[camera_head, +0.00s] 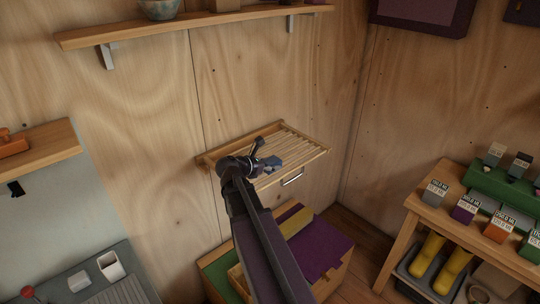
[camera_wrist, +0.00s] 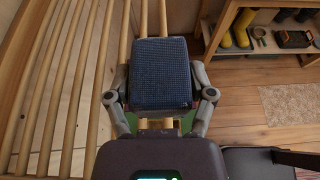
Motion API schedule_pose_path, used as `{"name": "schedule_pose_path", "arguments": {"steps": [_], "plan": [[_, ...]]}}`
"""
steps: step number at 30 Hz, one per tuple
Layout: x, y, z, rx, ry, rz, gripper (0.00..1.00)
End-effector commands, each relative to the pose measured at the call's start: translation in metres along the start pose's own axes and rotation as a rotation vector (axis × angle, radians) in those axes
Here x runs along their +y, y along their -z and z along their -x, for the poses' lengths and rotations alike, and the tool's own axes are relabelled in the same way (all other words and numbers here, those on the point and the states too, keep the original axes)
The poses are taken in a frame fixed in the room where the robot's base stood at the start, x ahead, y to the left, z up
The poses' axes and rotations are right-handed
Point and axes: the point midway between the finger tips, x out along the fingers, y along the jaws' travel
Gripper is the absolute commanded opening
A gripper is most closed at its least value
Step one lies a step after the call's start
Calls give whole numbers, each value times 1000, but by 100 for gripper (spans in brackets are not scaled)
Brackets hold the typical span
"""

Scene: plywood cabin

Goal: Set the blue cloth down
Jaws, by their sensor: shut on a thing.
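The blue cloth (camera_wrist: 160,72) is a folded, textured block between the two fingers of my gripper (camera_wrist: 158,100) in the wrist view. My gripper is shut on it. In the head view my gripper (camera_head: 262,158) is at the slatted wooden wall rack (camera_head: 307,151), and the cloth (camera_head: 272,163) shows as a small blue patch beside it. In the wrist view the rack's slats (camera_wrist: 62,90) run below and to the left of the cloth. I cannot tell whether the cloth touches the slats.
A wall shelf (camera_head: 190,25) runs above. The slats left of the cloth are bare.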

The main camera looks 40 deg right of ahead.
Motion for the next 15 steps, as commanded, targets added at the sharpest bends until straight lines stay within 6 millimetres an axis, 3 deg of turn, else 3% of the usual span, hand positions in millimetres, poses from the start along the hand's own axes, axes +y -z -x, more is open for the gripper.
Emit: {"name": "schedule_pose_path", "arguments": {"steps": [8, 15], "plan": [[10, 2, 2, 0, -11, 4, 30], [37, -3, -18, 0, -13, 5, 30]]}}
